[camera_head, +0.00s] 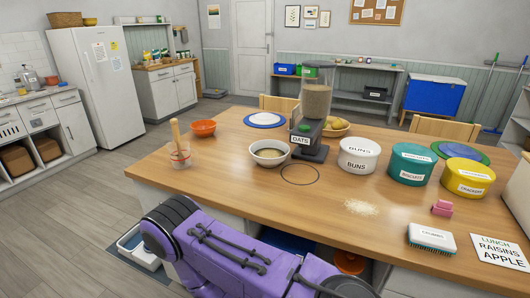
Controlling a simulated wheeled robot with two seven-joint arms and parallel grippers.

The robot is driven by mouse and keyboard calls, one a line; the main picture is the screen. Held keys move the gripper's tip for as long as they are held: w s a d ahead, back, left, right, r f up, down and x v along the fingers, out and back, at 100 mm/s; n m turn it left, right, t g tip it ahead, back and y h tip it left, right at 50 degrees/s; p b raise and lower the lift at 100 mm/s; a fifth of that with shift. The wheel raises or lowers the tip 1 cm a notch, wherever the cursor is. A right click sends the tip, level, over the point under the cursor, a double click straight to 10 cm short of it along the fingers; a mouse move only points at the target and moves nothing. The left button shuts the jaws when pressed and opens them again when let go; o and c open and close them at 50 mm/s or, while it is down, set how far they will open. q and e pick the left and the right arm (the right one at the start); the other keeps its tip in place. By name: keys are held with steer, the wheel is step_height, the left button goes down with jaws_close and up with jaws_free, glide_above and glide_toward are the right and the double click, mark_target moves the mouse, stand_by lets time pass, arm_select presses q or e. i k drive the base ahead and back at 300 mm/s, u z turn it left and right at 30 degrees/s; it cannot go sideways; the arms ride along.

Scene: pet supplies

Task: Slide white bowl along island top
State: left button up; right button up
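The white bowl (269,158) stands upright on the wooden island top (220,190), left of the middle. It has a dark rim and something tan inside. A thin dark ring (300,183) is marked on the wood just to the right of and nearer than the bowl. A dispenser labelled OATS (316,95) stands on a dark base right behind the ring. One of my purple arms crosses the bottom of the view, in front of the island's near edge. Neither of my grippers shows.
A glass jar with a wooden tool (179,158) and an orange bowl (203,128) stand left. White BUNS (359,160), teal (409,166) and yellow tubs (467,182) stand right. Spilled oats (360,208), a pink item (442,208) and a brush (431,240) lie nearer. Front left is clear.

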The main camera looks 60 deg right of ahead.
mark_target(267, 153)
steer(key=z, duration=0.6)
steer(key=i, duration=0.7)
steer(key=z, duration=1.15)
steer(key=i, duration=0.35)
steer(key=z, duration=0.35)
